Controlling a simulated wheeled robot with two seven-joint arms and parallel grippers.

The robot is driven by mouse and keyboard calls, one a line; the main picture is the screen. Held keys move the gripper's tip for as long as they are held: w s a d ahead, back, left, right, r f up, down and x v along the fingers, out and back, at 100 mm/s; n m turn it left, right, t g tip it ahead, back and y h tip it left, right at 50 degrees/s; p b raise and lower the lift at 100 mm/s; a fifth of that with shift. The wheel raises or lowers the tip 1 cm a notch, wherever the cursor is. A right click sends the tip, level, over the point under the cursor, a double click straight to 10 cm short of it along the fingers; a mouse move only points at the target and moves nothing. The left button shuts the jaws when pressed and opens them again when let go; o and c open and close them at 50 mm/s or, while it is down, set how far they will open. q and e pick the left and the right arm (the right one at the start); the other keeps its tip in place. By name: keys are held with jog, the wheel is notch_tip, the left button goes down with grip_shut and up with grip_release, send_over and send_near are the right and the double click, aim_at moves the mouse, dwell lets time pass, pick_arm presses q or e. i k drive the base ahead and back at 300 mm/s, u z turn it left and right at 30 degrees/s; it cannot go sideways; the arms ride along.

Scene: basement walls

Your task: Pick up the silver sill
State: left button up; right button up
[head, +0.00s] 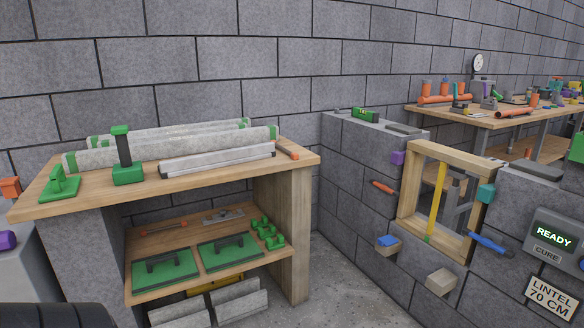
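The silver sill (218,158), a long pale metallic bar with dark ends, lies on the front right part of the wooden bench top (225,178). Behind it lie long grey concrete bars with green ends (185,147). No gripper shows in the head view, so I cannot see how either stands relative to the sill.
A green tamper with a dark handle (126,172) stands left of the sill, and a green float (61,187) lies farther left. An orange-handled tool (287,150) lies close to the sill's right end. A block wall with a wooden window frame (408,191) stands at right.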

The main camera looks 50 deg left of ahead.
aim_at(192, 164)
jog(key=z, duration=2.75)
jog(key=i, duration=0.1)
jog(key=u, duration=2.9)
jog(key=i, duration=1.3)
jog(key=u, duration=1.4)
